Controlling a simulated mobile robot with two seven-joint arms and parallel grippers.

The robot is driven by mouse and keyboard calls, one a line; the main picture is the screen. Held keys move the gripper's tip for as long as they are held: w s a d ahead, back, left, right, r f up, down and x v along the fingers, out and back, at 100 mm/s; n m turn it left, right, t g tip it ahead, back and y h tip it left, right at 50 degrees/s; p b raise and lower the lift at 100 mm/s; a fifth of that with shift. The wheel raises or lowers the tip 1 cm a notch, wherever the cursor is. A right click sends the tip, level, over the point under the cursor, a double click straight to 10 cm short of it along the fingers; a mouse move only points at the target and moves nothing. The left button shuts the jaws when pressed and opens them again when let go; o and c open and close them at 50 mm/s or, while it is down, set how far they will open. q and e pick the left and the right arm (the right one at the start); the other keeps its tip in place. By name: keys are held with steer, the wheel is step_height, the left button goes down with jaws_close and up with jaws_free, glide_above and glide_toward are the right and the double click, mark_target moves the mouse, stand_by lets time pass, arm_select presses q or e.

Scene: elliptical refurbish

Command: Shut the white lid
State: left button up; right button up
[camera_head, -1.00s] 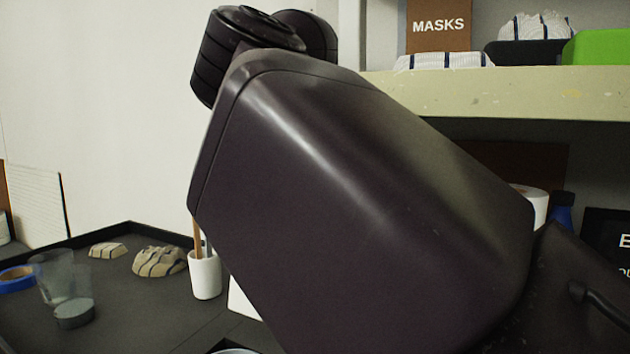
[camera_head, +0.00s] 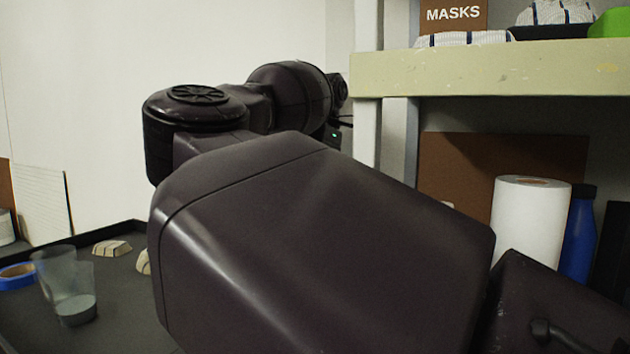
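No white lid shows in this view. One of my arms, entering from the lower right, fills the middle of the picture and hides much of the table and whatever stands behind it. Its far end reaches back toward the wall beside the shelf, but no gripper fingers show there. Neither of my grippers is in view, so I cannot tell what they hold.
The shelf (camera_head: 490,72) stands right, with a paper roll (camera_head: 530,218) and blue bottle (camera_head: 579,235) below.

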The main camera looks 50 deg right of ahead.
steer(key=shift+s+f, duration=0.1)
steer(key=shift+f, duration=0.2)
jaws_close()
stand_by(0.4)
